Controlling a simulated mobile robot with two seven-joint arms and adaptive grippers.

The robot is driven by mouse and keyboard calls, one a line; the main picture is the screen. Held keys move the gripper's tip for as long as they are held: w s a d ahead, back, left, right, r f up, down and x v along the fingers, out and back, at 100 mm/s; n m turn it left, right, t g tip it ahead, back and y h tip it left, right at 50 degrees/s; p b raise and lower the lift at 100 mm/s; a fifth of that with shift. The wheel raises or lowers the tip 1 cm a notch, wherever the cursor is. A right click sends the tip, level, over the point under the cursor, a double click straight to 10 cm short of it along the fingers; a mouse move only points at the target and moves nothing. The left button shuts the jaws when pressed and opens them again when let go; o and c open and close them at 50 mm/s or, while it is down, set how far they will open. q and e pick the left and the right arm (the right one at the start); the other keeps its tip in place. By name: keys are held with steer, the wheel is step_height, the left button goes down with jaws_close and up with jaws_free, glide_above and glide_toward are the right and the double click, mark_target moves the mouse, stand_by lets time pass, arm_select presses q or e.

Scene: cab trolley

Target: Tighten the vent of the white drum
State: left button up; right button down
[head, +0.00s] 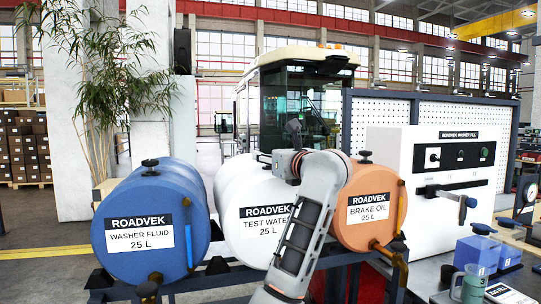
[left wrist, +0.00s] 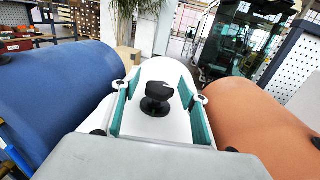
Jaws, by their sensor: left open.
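The white drum (head: 238,190), labelled "TEST WATER 25 L", lies on its side between a blue and an orange drum. Its black vent knob (left wrist: 157,98) stands on top of the white drum (left wrist: 165,72) in the left wrist view. My left gripper (head: 265,158) is over the top of this drum. In the left wrist view its two green-padded fingers (left wrist: 158,80) are open, one on each side of the knob, with gaps showing. The vent is hidden by the gripper in the head view. My right gripper is not in view.
The blue washer fluid drum (head: 135,210) is at the left and the orange brake oil drum (head: 363,205) at the right, both with black caps. A white control panel (head: 432,170) stands further right, with a mug (head: 470,284) and blue containers (head: 478,254) nearby.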

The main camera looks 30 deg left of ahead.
arm_select(q)
steer(key=c, duration=1.1)
